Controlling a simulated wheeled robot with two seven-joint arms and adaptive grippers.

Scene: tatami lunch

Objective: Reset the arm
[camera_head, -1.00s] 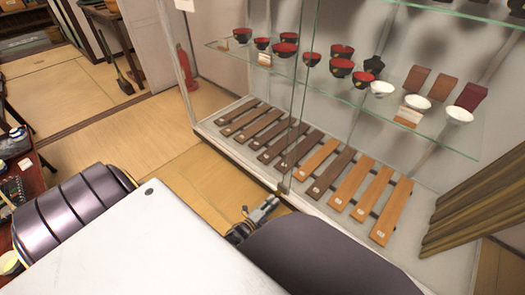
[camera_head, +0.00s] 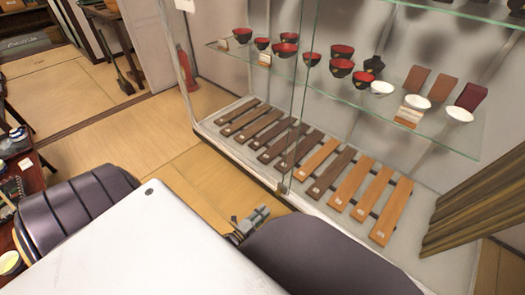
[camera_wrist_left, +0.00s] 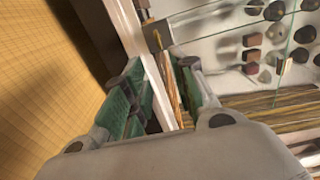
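My left gripper (camera_head: 256,215) shows small in the head view, partly hidden behind a dark rounded arm link of mine. It is over the tatami floor, in front of the glass display case (camera_head: 283,187). In the left wrist view, the left gripper (camera_wrist_left: 163,64) has two green-padded fingers standing apart. I see nothing held between them. Behind the fingers are the case's pale edge and its shelf of small items. My right gripper is not in view.
The case holds wooden plaques (camera_head: 340,180) below and red-black bowls (camera_head: 341,67) on a glass shelf. A brown curtain (camera_head: 480,215) hangs at the right. A table (camera_head: 30,175) with dishes stands at the left edge. Tatami floor (camera_head: 110,135) lies open between.

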